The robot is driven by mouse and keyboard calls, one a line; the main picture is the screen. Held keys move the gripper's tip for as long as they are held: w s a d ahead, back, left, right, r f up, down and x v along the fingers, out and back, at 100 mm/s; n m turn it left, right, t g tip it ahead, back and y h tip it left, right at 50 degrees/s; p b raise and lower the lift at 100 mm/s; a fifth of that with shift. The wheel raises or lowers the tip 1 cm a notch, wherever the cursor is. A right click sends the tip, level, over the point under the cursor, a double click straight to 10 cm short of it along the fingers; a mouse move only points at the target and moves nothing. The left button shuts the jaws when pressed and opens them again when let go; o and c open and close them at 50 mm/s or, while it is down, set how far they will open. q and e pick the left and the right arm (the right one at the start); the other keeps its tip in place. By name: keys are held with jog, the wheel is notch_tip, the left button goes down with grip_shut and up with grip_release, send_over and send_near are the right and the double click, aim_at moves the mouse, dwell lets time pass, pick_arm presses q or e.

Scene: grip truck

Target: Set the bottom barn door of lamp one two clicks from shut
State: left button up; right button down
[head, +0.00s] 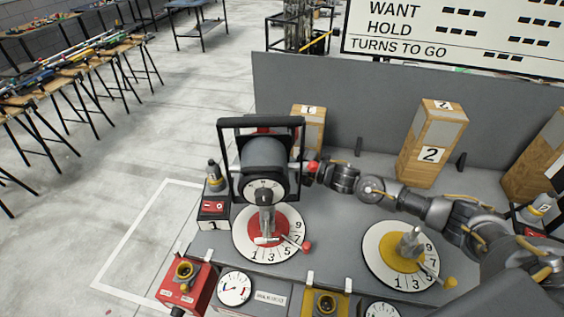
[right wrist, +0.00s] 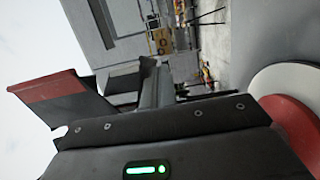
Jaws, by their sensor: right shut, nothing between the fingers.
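Lamp one (head: 264,160), a dark grey lamp head with a black frame of barn doors around its far end, stands on a post over a red-centred number dial (head: 240,236). Its round back dial faces me. The bottom barn door cannot be made out in the head view; the lamp head covers that area. My right gripper (head: 318,173) is shut and empty at the lamp's right side, beside a red knob (head: 311,166); its fingertips are partly hidden. The right wrist view shows a dark flap with a red face (right wrist: 62,97) close by; I cannot tell which door it is.
Numbered wooden blocks (head: 432,140) stand behind, before a grey panel (head: 350,100). A red switch box (head: 186,285) is front left.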

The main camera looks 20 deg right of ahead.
jog(key=shift+w+d+r, duration=0.1)
jog(key=shift+w+r, duration=0.25)
jog(key=shift+r, duration=0.4)
jog(key=shift+w, duration=0.1)
jog(key=shift+w+f+b, duration=0.2)
jog(key=shift+f+b, duration=0.3)
jog(key=shift+f, duration=0.1)
jog(key=shift+s+d, duration=0.1)
jog(key=shift+d, duration=0.05)
jog(key=p+v, duration=0.1)
jog(key=v, duration=0.6)
jog(key=shift+s+d, duration=0.25)
jog(key=shift+d, duration=0.05)
jog(key=shift+r, duration=0.1)
